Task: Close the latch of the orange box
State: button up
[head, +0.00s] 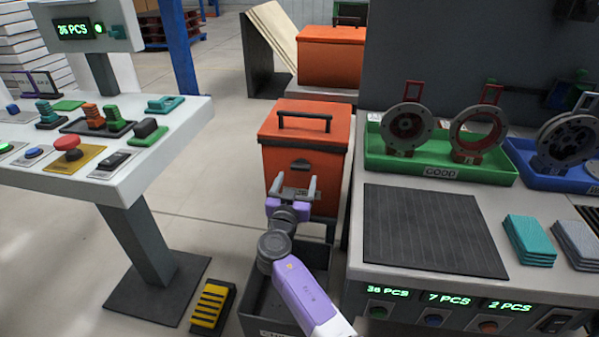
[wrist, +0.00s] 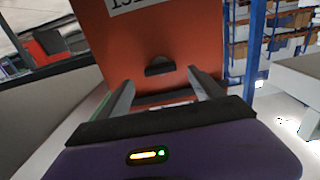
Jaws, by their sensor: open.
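The orange box (head: 335,165) stands in the middle of the head view, with a dark bar handle (head: 304,120) on its lid. The lid looks down on the box. A small dark latch (head: 300,165) is on its front face. The latch also shows in the wrist view (wrist: 160,67), on the orange front. I cannot tell the latch's exact position. My gripper (head: 297,183) is in front of the box, a little below the latch in the head view. Its two fingers are apart with nothing between them. In the wrist view they point toward the orange face, either side of the latch.
A second orange box (head: 332,57) stands farther back. A control console (head: 150,175) is at left. A worktable with a dark mat (head: 432,230) and a green tray (head: 440,172) is at right. A dark bin (head: 262,312) is below my arm, beside a yellow pedal (head: 209,305).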

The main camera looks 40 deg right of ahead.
aim_at(300, 170)
jog(key=shift+x, duration=2.65)
jog(key=c, duration=1.4)
